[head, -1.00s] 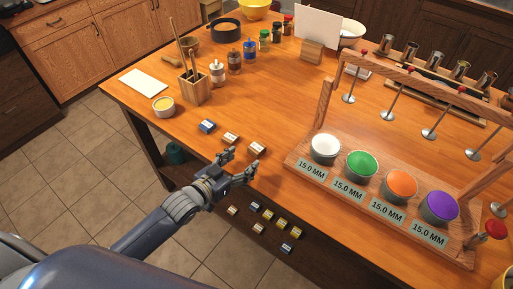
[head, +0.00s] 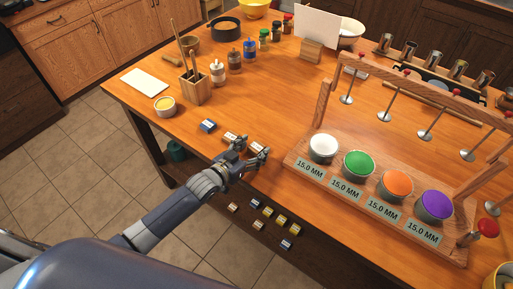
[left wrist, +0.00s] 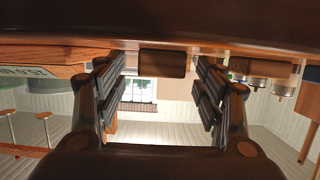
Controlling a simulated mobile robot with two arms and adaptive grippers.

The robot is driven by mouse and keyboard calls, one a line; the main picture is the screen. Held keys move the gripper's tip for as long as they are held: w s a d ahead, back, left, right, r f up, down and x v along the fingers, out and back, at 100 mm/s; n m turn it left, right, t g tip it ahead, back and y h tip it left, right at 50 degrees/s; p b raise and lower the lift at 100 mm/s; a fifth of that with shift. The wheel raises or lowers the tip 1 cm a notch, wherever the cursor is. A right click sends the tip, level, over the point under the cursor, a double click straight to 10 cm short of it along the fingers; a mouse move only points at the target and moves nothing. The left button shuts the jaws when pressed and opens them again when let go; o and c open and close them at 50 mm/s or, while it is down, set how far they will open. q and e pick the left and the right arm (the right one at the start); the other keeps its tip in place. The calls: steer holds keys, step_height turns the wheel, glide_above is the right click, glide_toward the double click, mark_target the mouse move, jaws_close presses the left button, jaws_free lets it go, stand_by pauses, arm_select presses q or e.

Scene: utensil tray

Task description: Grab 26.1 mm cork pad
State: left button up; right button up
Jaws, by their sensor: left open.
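Several small labelled pads lie near the table's front edge in the head view: a blue one (head: 208,125), a pale-topped brown one (head: 231,136) and another pale-topped brown one (head: 258,148). Their labels are too small to read, so I cannot tell which is 26.1 mm. My left gripper (head: 250,154) is open at the edge, its fingertips close to the rightmost pad and partly covering it. In the left wrist view, a brown block (left wrist: 162,63) shows between the spread fingers (left wrist: 158,88); contact is not visible. My right gripper is not in view.
More small pads (head: 267,213) lie lower down, below the table's front edge. A wooden rack (head: 350,190) with coloured cups stands to the right. A utensil box (head: 195,90) and a yellow-filled cup (head: 165,106) stand at the left. The table middle is clear.

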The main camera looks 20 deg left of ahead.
arm_select(q)
steer(key=c, duration=1)
steer(key=shift+o, duration=0.2)
